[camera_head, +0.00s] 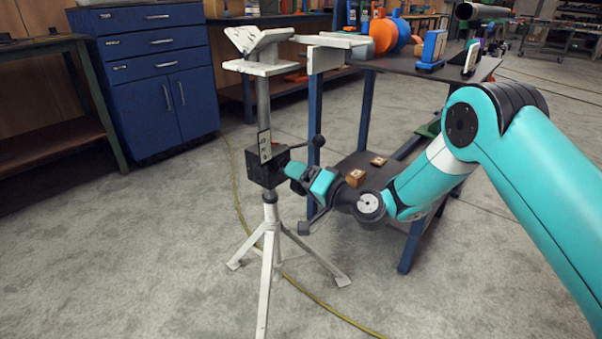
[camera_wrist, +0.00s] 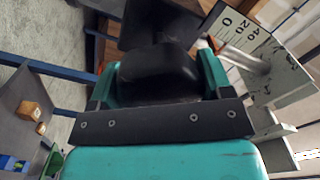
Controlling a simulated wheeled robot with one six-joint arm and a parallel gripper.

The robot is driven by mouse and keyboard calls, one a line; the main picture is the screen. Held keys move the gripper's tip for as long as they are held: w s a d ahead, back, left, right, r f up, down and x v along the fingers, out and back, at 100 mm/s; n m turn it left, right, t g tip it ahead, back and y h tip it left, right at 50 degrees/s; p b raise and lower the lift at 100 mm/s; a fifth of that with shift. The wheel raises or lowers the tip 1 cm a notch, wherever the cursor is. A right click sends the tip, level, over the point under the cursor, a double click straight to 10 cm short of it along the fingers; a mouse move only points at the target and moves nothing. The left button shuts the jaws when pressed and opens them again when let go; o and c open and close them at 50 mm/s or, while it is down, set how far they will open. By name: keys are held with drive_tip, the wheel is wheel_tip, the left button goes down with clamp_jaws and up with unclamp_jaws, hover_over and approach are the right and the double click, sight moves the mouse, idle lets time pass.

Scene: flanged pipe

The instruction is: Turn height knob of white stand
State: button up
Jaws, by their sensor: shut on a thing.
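The white stand (camera_head: 265,95) is upright on splayed legs, with a V-shaped top. A black block (camera_head: 267,170) sits around its column, under a small scale plate (camera_head: 264,145). A black lever with a ball end (camera_head: 318,141) reaches right from the block. My gripper (camera_head: 296,174) is at the block's right side. In the wrist view, my teal fingers (camera_wrist: 158,82) are shut on a rounded black knob (camera_wrist: 157,66), one on each side. The scale plate (camera_wrist: 236,30) shows behind at upper right. The knob is mostly hidden by my gripper in the head view.
A blue-legged table (camera_head: 400,66) stands behind and right, bearing orange and blue parts. Small wooden blocks (camera_head: 356,177) lie on its lower shelf. A blue cabinet (camera_head: 155,75) stands at left. A yellow cable (camera_head: 330,308) crosses the floor. The floor at front left is clear.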

drive_tip(key=m+p, duration=0.3)
drive_tip(key=m, duration=0.3)
drive_tip(key=shift+m, duration=0.3)
drive_tip(key=m+p, duration=0.2)
drive_tip(key=m, duration=0.2)
drive_tip(key=shift+f, duration=0.1)
drive_tip(key=shift+f+m+p, duration=0.1)
drive_tip(key=shift+m+p, duration=0.5)
drive_tip(key=shift+m, duration=0.7)
drive_tip(key=o, duration=0.9)
